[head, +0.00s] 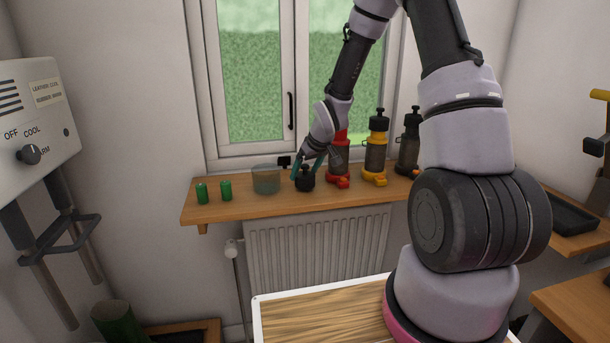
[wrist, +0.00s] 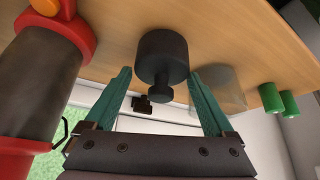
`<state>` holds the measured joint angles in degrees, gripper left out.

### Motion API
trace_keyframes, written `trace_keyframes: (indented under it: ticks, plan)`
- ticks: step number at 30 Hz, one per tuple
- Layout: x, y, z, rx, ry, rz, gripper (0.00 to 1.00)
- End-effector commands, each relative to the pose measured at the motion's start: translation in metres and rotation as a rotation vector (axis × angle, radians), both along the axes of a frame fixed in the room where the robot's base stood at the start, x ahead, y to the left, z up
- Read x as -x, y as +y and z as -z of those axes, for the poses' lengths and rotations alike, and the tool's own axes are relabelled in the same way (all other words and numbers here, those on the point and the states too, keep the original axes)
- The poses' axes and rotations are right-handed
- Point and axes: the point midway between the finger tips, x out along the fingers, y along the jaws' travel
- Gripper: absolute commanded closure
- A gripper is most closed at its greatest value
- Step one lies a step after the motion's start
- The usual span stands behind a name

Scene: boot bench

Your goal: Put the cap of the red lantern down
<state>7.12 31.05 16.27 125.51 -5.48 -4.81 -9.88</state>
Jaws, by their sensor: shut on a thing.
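The black cap (head: 305,181) of the red lantern is between the fingers of my gripper (head: 309,170), low over the wooden sill. In the wrist view the cap (wrist: 162,55) shows as a dark drum with a knob, between the two teal fingertips (wrist: 162,78). My gripper is shut on it. I cannot tell whether its base touches the sill. The red lantern (head: 339,168) stands upright just right of the cap, with no black cap visible on it, partly behind my arm. It also shows large at the left of the wrist view (wrist: 40,85).
The sill (head: 245,208) also holds a yellow lantern (head: 376,155) and a dark lantern (head: 408,148), both capped, right of the red one. A translucent bowl (head: 266,182) is close left of the cap. Two green cylinders (head: 201,193) stand farther left. The window is behind.

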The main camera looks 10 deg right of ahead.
Motion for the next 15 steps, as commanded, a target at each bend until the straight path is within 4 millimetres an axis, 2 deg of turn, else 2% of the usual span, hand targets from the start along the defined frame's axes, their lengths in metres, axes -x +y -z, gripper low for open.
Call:
trace_keyframes:
  ticks: [3,14,15]
  plan:
    - [0.0004,0.0007,0.0112,0.000,0.001,-0.001,0.65]
    - [0.0001,0.0002,0.0145,0.000,0.000,0.000,0.65]
    - [-0.0001,0.0001,0.0141,0.000,-0.001,0.000,0.00]
